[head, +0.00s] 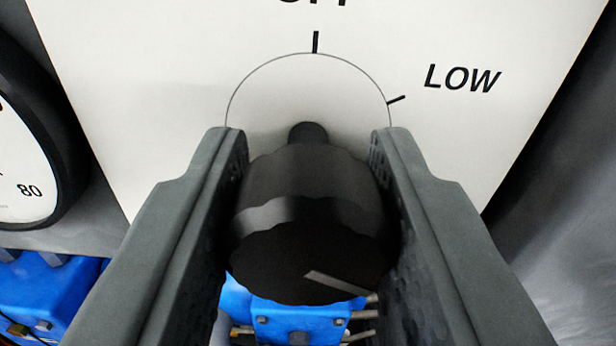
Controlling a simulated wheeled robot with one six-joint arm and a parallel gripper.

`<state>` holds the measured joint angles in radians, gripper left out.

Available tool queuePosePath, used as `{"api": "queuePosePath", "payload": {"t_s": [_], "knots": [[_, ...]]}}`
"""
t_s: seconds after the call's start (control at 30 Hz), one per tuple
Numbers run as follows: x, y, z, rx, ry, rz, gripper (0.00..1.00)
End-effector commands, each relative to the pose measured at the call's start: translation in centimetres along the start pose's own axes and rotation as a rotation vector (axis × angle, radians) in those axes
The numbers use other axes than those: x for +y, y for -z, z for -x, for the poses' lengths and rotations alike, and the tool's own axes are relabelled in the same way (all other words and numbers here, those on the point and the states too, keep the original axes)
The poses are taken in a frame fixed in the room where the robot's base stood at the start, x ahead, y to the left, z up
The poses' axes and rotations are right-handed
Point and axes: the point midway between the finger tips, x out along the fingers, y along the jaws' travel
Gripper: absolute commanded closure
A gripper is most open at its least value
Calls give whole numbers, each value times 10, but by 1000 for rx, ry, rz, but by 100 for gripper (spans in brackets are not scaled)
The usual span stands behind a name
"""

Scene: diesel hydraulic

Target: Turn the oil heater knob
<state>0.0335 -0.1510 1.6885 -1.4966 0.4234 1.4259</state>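The oil heater knob (308,215) is black with a scalloped rim and stands out from a white panel (170,60). A pale pointer line on its face runs to the right and slightly down. The panel's printed arc has a tick at the top under a cut-off label and a tick at upper right beside "LOW" (462,79). My gripper (308,134) has one dark finger on each side of the knob. Both fingers appear to press against the knob's sides, with their tips close to the panel. The lower part of the dial is hidden behind the knob.
A round gauge (28,170) with a dark rim and the number 80 is at the left edge. Blue parts with bolts (300,322) lie below the panel, with another blue block (45,290) at lower left. Grey surfaces flank the panel.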

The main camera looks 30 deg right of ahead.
Motion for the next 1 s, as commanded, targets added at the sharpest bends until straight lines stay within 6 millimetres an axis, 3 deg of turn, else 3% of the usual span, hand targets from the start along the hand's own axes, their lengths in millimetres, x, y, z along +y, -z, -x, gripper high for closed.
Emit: {"api": "queuePosePath", "payload": {"t_s": [0.47, 1.0], "knots": [[0, 0, 0, 0, 0, 138, 89], [-2, 0, 0, 0, 1, 631, 89]]}}
